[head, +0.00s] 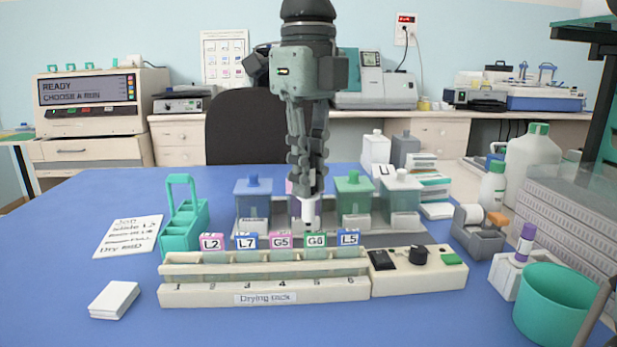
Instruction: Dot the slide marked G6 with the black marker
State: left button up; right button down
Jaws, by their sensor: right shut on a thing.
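The slide marked G6 (315,241) stands in the drying rack (210,295) with a green-edged label, between the slides marked G5 (280,241) and L5 (348,238). My right gripper (308,190) points straight down above the rack and is shut on a marker (310,210). The marker is upright; its white lower body and narrow grey tip show below the fingers, and the rest is hidden by them. The tip is just above or behind the G6 label; I cannot tell whether it touches. My left gripper is not in view.
Slides L2 (212,242) and L7 (246,242) share the rack. Lidded staining jars (353,196) stand close behind. A teal carrier (182,225) is at left, a purple-capped marker (526,242) and teal cup (553,305) at right.

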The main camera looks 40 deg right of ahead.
jog(key=shift+r, duration=2.5)
